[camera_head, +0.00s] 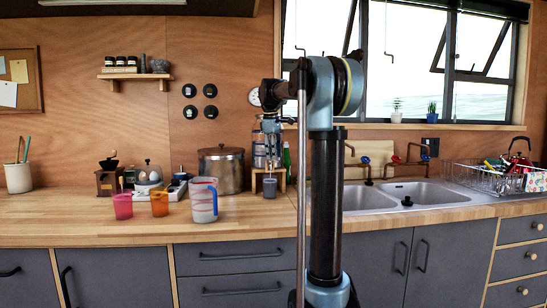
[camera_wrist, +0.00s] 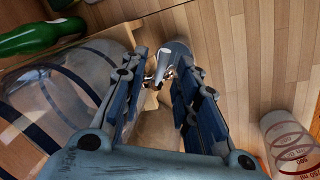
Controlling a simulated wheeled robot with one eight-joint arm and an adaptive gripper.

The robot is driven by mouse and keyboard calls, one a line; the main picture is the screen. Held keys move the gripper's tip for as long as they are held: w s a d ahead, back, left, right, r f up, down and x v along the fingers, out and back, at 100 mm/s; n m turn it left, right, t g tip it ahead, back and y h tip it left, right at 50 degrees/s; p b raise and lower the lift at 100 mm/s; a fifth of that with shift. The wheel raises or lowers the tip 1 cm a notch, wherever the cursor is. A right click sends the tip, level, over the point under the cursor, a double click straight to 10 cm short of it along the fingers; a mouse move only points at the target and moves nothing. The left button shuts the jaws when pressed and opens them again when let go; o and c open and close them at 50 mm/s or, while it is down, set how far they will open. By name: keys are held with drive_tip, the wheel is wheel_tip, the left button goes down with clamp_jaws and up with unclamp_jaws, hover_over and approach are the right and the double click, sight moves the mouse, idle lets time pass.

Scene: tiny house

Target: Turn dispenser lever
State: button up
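The dispenser is a clear glass jar (camera_head: 259,152) on a small wooden stand (camera_head: 256,181) on the counter. In the wrist view its banded clear wall (camera_wrist: 65,85) fills the left side. A shiny metal tap with its lever (camera_wrist: 161,66) shows between the fingers of my gripper (camera_wrist: 166,62). The gripper is open, with one finger on each side of the tap; I cannot tell if either touches it. In the head view my gripper (camera_head: 271,138) points down in front of the jar and hides part of it. A grey cup (camera_head: 270,188) stands below the tap.
A green bottle (camera_wrist: 38,38) stands close to the jar. A marked measuring cup (camera_wrist: 290,142) is at the lower right of the wrist view. A steel pot (camera_head: 221,170), a blue-handled jug (camera_head: 204,200) and pink and orange cups are left of the dispenser. The sink (camera_head: 368,197) is right.

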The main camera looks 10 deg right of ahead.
drive_tip(key=shift+f, duration=0.3)
drive_tip(key=shift+c, duration=0.6)
clamp_jaws()
drive_tip(key=n, duration=0.3)
drive_tip(key=shift+w+d+y, duration=0.25)
drive_tip(key=shift+w+y, duration=0.05)
drive_tip(key=shift+w, duration=0.05)
drive_tip(key=shift+w+n+y, duration=0.25)
drive_tip(key=shift+n+y, duration=0.05)
drive_tip(key=shift+n, duration=1.3)
drive_tip(key=shift+d, duration=0.1)
